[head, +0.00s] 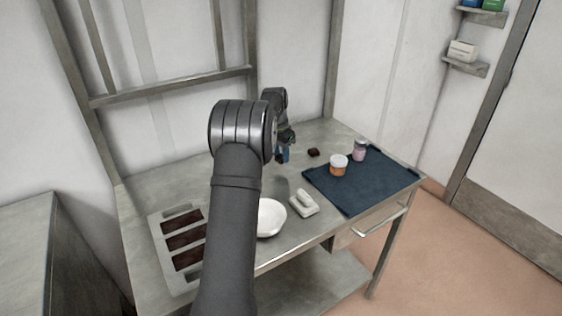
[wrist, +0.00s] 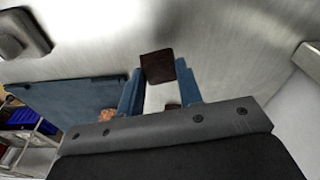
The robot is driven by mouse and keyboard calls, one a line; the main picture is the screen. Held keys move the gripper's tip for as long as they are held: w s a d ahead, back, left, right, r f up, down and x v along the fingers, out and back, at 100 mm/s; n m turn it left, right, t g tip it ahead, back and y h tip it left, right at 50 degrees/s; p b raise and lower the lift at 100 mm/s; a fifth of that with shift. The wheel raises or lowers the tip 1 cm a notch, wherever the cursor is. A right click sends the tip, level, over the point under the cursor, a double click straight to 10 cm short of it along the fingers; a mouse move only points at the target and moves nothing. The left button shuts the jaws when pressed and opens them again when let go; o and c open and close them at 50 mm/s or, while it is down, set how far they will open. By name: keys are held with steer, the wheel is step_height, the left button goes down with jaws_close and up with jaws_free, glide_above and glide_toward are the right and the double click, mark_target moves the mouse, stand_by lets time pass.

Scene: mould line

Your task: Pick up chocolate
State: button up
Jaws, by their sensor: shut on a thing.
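My gripper (head: 282,156) has blue fingers and is above the back part of the metal table in the head view. In the wrist view its fingers (wrist: 160,90) are shut on a dark brown block of chocolate (wrist: 157,66) at their tips. The fingers hide that block in the head view. Another small dark chocolate (head: 313,152) lies on the table, right of my gripper and apart from it. A small brown patch low between the fingers in the wrist view is too small to name.
A dark blue mat (head: 365,193) lies at the right of the table with an orange jar (head: 338,167) and a pink jar (head: 360,150). A white bowl (head: 271,218), a pale device (head: 303,203) and a mould tray (head: 160,222) with dark bars are nearer.

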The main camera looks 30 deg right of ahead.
steer(key=s+d+r, duration=0.4)
steer(key=s+r, duration=0.3)
steer(key=s, duration=0.4)
